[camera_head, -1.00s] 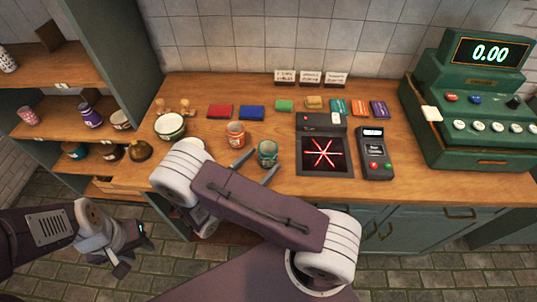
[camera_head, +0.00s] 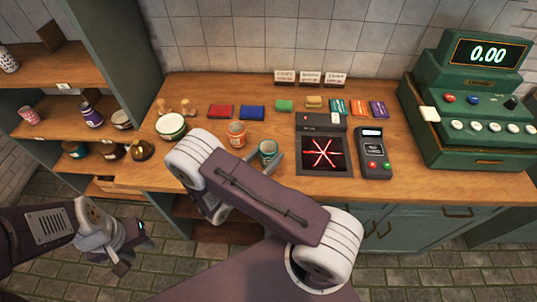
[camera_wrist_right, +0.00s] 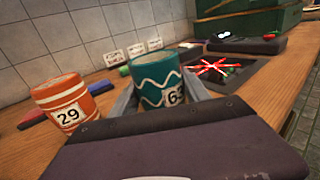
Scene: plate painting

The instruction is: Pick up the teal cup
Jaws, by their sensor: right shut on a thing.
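The teal cup (camera_head: 268,152) has a white wavy band and stands on the wooden counter left of the scanner. In the right wrist view the teal cup (camera_wrist_right: 160,78) shows a label reading about 63, partly cut off by the gripper. My right gripper (camera_head: 265,156) is shut on the teal cup, one finger on each side. The cup looks upright, and I cannot tell whether it is clear of the counter. My left gripper (camera_head: 122,262) hangs empty over the floor at the lower left, and its finger opening is too small to read.
An orange cup (camera_wrist_right: 66,103) labelled 29 stands close left of the teal cup. A white-and-green bowl (camera_head: 171,126) is further left. The scanner (camera_head: 325,153) with red lines and a card terminal (camera_head: 374,153) are to the right. A green cash register (camera_head: 470,110) stands far right.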

